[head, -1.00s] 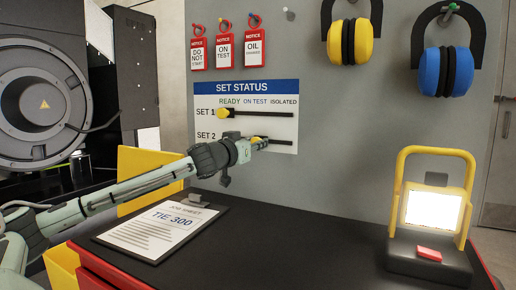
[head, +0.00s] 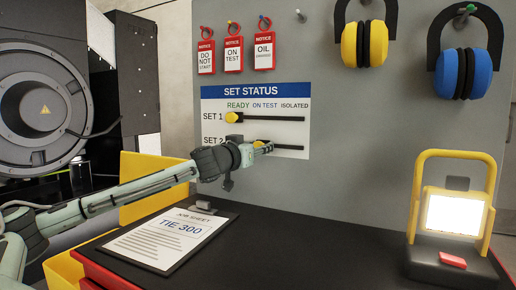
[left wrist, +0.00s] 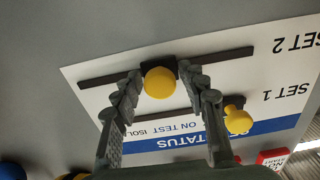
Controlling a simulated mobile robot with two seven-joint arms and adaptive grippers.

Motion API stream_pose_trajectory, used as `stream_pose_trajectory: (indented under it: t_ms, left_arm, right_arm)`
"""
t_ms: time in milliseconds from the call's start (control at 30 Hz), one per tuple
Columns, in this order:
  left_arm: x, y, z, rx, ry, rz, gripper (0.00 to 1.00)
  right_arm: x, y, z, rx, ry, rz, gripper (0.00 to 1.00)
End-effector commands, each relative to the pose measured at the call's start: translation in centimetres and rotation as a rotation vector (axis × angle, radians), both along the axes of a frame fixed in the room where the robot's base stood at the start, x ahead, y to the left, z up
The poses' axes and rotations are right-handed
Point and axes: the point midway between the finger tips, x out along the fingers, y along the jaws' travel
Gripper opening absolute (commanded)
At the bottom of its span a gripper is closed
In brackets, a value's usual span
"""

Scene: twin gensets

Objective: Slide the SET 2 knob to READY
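The SET STATUS board (head: 291,134) is on the grey panel, with READY, ON TEST and ISOLATED above two slots. The yellow SET 2 knob (left wrist: 159,82) is in the lower slot, about under ON TEST in the head view. My left gripper (left wrist: 161,72) has a finger on each side of this knob. In the left wrist view, which is upside down, narrow gaps show between knob and fingers, so I see it as open around the knob. In the head view my left gripper (head: 262,148) partly hides knob and slot. The SET 1 knob (head: 232,117) sits under READY. My right gripper is not visible.
Red notice tags (head: 233,55) hang above the board. Yellow (head: 349,45) and blue ear defenders (head: 448,72) hang to the right. Below are a clipboard (head: 168,237) and a lit lamp (head: 453,213) on the dark worktop, which is clear between them.

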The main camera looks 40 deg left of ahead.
Motion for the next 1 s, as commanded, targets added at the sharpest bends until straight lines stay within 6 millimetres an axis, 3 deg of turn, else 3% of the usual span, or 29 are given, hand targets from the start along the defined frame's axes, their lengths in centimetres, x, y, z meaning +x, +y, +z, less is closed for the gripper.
stream_pose_trajectory:
  t_ms: [467,667,1000]
  left_arm:
    - [-0.7,-0.5,-0.2,-0.009,-0.002,-0.004,0.48]
    - [-3.3,-1.1,-0.3,-0.011,-0.001,-0.002,0.48]
    - [-9.9,-3.2,-0.1,-0.005,-0.001,-0.001,0.48]
  right_arm:
    - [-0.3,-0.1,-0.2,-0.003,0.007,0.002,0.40]
    - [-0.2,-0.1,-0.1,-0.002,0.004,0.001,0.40]
    - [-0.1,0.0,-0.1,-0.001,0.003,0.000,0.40]
